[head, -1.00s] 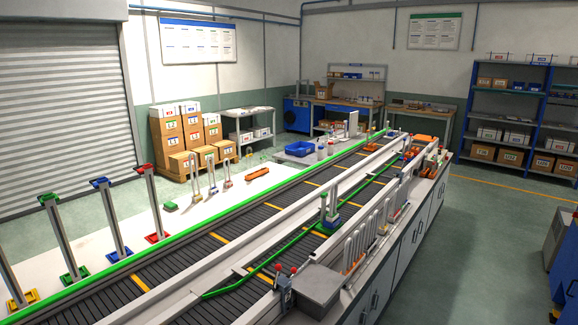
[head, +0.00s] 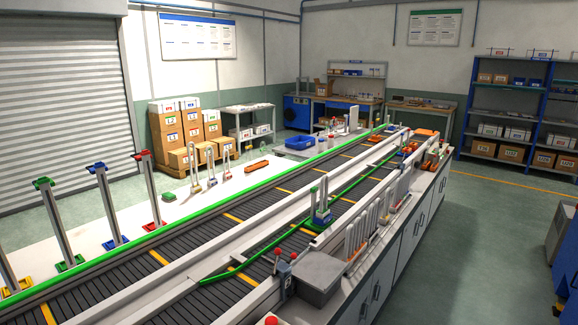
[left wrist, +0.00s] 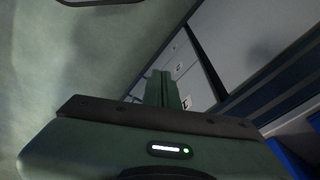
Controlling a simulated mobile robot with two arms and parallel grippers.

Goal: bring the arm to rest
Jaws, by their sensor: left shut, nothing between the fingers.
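My left gripper (left wrist: 163,88) shows only in the left wrist view. Its fingers are together at the middle of the picture, with nothing between them. The dark gripper body with a small lit indicator fills the lower part. The gripper points toward a pale floor and grey panels, and touches nothing that I can see. Neither arm shows in the head view, and my right gripper is in no view.
In the head view a dark conveyor (head: 210,245) with a green edge runs diagonally away. Posts with coloured clamps stand along its left side. A grey box (head: 319,278) sits on the cabinet-fronted bench. The floor (head: 470,250) to the right is clear.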

